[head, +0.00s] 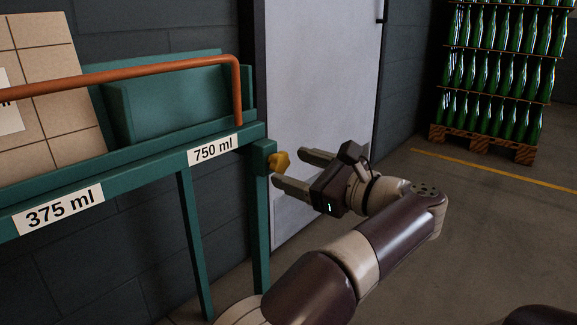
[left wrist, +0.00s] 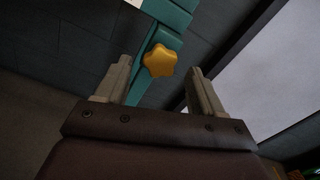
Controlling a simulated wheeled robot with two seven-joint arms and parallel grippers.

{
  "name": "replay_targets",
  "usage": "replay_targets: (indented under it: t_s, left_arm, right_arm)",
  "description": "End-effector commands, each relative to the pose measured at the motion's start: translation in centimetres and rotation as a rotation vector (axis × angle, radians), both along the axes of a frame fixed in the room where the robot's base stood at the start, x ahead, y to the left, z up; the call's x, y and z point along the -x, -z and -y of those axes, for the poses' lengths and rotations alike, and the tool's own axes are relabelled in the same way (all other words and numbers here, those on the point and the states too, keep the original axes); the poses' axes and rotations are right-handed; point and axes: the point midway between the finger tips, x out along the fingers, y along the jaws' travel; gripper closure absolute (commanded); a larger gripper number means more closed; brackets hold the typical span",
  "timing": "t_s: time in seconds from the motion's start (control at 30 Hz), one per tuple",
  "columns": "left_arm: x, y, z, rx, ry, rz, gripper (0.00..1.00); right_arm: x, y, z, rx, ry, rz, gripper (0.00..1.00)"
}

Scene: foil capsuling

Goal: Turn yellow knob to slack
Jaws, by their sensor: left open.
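The yellow knob (head: 279,161) sits on the right end of the green frame, at the top of its leg, just right of the 750 ml label. In the left wrist view the knob (left wrist: 159,61) is star-shaped and shows between the two fingers, beyond their tips. My left gripper (head: 288,168) is open and points left at the knob, with its fingertips close to it. In the left wrist view the open fingers (left wrist: 160,72) stand on either side of the knob. I cannot tell whether either finger touches it. My right gripper is not in view.
The green frame (head: 150,150) carries a copper-coloured rail (head: 150,70), a tiled box (head: 45,85) and labels 375 ml and 750 ml. A pale door (head: 320,80) stands behind the gripper. Green bottles (head: 500,70) are stacked on a pallet at back right. The floor between is clear.

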Motion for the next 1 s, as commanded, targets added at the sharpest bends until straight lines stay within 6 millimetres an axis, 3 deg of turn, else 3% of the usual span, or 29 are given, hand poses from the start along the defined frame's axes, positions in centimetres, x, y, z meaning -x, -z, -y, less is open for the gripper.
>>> replay_targets:
  t_s: [0.1, 0.3, 0.57, 0.87, 0.97, 1.0]
  left_arm:
    - [1.9, 0.0, 2.9, 0.000, 0.005, 0.000, 0.32]
    - [4.7, -0.2, 6.7, -0.001, 0.003, -0.001, 0.32]
    - [5.9, 0.1, 8.2, 0.000, 0.001, 0.000, 0.32]
    - [5.3, 0.0, 8.6, -0.057, 0.037, -0.069, 0.32]
    - [1.9, -0.9, 12.2, -0.341, 0.244, -0.190, 0.32]
    - [0.3, -0.7, 14.8, -0.545, 0.348, -0.250, 0.32]
  right_arm:
    - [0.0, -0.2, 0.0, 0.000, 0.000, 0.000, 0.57]
    - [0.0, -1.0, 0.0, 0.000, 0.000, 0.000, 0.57]
    - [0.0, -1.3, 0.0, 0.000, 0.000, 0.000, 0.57]
    - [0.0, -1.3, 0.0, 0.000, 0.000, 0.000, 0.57]
    - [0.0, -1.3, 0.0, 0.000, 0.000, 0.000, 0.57]
    - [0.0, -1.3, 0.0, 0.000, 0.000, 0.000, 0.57]
